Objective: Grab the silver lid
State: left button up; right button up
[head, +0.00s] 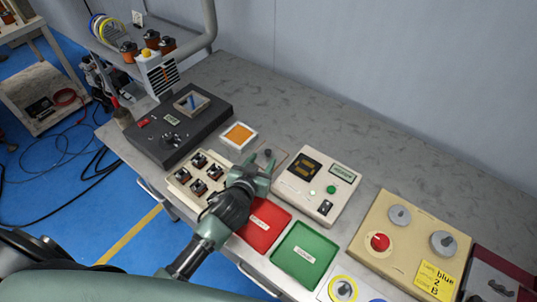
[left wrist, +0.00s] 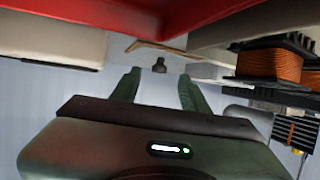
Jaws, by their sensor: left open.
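The silver lid appears to be the flat grey plate with a dark knob (head: 267,153), lying on the bench between the coil tray and the control box. Most of the plate is hidden behind my left gripper (head: 260,167). The gripper is open, with its fingers pointing at the knob from the near side. In the left wrist view, the lid's dark knob (left wrist: 160,66) shows between the tips of the open fingers (left wrist: 160,78), beyond them. Nothing is held. I cannot tell whether a finger touches the plate. My right gripper is not in view.
A coil tray (head: 171,182) stands left of the gripper. The red tray (head: 275,215) and green tray (head: 305,240) lie close on the near right. A beige control box (head: 345,195) is to the right, an orange-topped square (head: 239,134) behind. The bench's back strip is clear.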

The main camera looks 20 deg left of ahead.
aim_at(268, 153)
pick_arm(q)
jog(key=x, duration=0.4)
jog(key=shift+d+r+p, duration=0.1)
jog(key=shift+r+p, duration=0.2)
jog(key=shift+p, duration=0.1)
jog(key=shift+w+f, duration=0.25)
jog(key=shift+w, duration=0.2)
jog(key=shift+s+r, duration=0.1)
grip_shut()
